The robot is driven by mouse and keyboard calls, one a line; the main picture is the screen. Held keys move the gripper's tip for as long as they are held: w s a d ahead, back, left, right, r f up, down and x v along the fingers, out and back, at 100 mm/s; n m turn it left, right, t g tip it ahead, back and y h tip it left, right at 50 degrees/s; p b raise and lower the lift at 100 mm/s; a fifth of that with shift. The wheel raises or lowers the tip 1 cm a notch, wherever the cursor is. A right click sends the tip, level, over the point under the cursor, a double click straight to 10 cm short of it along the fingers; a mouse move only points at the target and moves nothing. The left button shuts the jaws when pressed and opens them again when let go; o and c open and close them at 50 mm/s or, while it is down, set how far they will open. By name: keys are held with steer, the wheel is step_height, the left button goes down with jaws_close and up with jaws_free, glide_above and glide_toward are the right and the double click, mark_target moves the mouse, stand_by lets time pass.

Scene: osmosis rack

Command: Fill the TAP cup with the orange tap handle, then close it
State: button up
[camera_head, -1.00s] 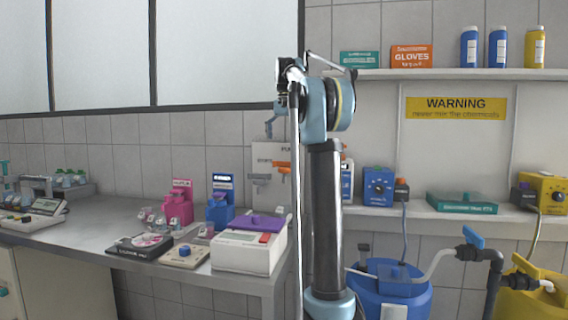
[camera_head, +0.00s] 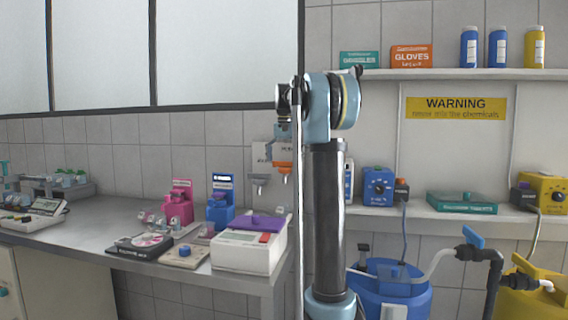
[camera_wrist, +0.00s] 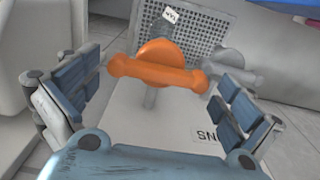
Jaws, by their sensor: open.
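The orange tap handle (camera_wrist: 158,68) is in the wrist view, in front of a white dispenser body (camera_wrist: 150,120). It lies across the gap between my gripper's (camera_wrist: 155,92) two blue-padded fingers, which are spread apart and not closed on it. In the head view the orange tap (camera_head: 283,167) shows on the wall dispenser (camera_head: 262,152), just below my gripper. The TAP cup itself cannot be made out clearly.
A grey tap handle (camera_wrist: 235,70) is right of the orange one, close to my right finger. A grey perforated grille (camera_wrist: 197,40) lies beyond. The bench holds a white device with a purple lid (camera_head: 254,224). A blue drum (camera_head: 400,280) stands to the right.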

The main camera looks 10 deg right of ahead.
steer(key=c, duration=1)
steer(key=shift+n, duration=0.4)
steer(key=n, duration=0.4)
steer(key=shift+n, duration=2.5)
steer(key=o, duration=1)
